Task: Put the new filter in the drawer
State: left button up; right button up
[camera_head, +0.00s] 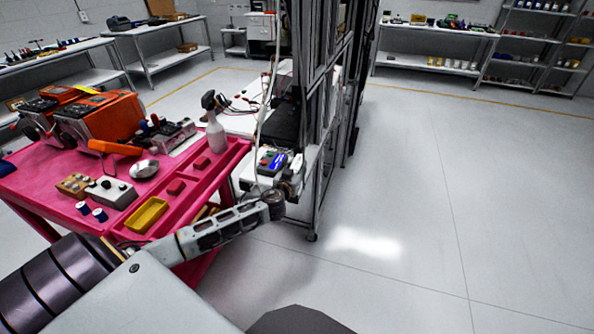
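My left arm comes in from the lower left and reaches past the red cart's near side. Its gripper (290,186) is at the far end, in front of a small device with a blue screen (271,162) beside the dark frame rack. The gripper is small here and blends with the white equipment behind it; I cannot tell whether its fingers are open or hold anything. I cannot make out a new filter. I cannot clearly pick out a drawer either. My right gripper is not in view.
The red cart (228,160) holds an orange machine (103,118), a spray bottle (215,132), a yellow tray (147,215) and several small parts. The tall dark rack (325,100) stands right of it. Workbenches and shelves (530,45) line the walls. The floor (450,200) at right is clear.

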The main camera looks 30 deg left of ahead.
aim_at(297, 163)
pick_arm(q)
jog(key=c, duration=0.4)
jog(key=shift+r, duration=0.2)
jog(key=shift+c, duration=0.2)
notch_tip(297, 163, up, 8)
jog(key=shift+r+p, duration=0.1)
jog(key=shift+p, duration=0.5)
jog(key=shift+r, duration=0.7)
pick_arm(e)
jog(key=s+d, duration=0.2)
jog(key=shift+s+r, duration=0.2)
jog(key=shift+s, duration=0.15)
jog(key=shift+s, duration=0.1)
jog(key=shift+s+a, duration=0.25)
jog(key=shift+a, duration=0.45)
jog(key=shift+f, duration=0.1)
